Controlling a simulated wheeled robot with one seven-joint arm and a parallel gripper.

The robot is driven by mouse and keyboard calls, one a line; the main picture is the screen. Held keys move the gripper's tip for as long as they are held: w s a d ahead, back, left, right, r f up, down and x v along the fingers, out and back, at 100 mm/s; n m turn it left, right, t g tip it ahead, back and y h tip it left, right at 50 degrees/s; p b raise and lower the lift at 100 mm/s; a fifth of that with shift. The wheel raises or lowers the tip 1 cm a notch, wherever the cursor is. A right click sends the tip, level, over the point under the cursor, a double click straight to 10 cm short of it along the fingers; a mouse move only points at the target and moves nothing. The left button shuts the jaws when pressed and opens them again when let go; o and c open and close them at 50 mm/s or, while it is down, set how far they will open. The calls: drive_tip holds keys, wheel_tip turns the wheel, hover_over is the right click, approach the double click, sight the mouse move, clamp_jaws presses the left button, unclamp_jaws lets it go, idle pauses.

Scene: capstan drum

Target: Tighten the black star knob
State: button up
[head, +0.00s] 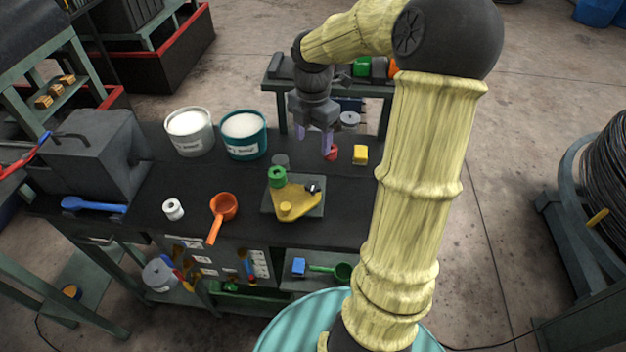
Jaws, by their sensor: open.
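The black star knob (313,189) sits on the right corner of a yellow fixture (296,199), which is mounted on a grey plate (272,210) on the dark bench. It is small in the picture, so its seating and turn cannot be told. My gripper (314,138) points down with its two pale purple fingers spread and nothing between them. It is beyond the fixture, apart from the knob. A small red object (331,153) is close by the right finger; whether they touch cannot be told.
A green knob (277,175) stands on the fixture's far left corner. A yellow block (360,154) is to the right. Two buckets (189,132) (243,136), an orange ladle (223,207) and a white roll (173,209) are to the left. My arm covers the bench's right side.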

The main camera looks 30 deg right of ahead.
sight(313, 185)
wheel_tip(313, 185, down, 16)
drive_tip(key=shift+r, duration=0.2)
idle(0.4)
drive_tip(key=c, duration=1)
